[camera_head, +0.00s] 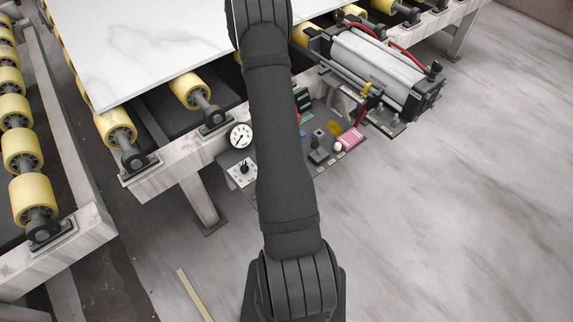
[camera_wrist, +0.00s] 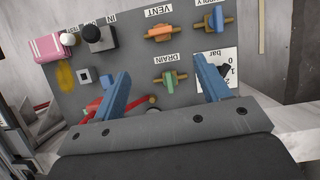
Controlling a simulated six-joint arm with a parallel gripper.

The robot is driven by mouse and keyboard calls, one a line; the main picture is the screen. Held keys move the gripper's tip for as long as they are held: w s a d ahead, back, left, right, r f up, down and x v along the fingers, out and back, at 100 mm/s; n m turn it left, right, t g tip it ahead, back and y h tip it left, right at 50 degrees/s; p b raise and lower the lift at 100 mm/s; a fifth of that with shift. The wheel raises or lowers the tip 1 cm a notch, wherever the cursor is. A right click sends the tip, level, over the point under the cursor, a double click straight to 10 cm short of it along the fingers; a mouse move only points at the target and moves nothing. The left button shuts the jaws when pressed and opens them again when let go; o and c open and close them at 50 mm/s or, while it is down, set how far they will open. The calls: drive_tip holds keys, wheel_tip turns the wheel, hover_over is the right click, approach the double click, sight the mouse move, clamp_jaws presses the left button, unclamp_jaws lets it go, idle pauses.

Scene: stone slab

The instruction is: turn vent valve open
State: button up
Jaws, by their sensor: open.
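The vent valve (camera_wrist: 160,33) has an orange handle on a brass body, beside the printed word VENT, at the top middle of the wrist view. Its handle looks roughly in line with the brass body, but it is too small to be sure. My gripper (camera_wrist: 160,67) is open, with its two blue fingers spread apart and nothing held. The green-handled drain valve (camera_wrist: 170,78) shows between the fingers. The vent valve lies beyond the fingertips in the picture, with no contact visible. In the head view my arm hides the gripper and the vent valve.
A blue-handled supply valve (camera_wrist: 216,18) stands right of the vent valve. A black knob (camera_wrist: 93,33), a pink block (camera_wrist: 46,47) and a red lever (camera_wrist: 90,107) share the grey panel. A gauge (camera_head: 240,134) sits at the panel's left; open floor (camera_head: 440,220) lies right.

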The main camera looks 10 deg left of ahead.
drive_tip(key=x, duration=1.6)
drive_tip(key=c, duration=1)
drive_tip(key=shift+o, duration=0.2)
drive_tip(key=shift+m, duration=0.4)
drive_tip(key=shift+c, duration=0.2)
drive_tip(key=o, duration=1)
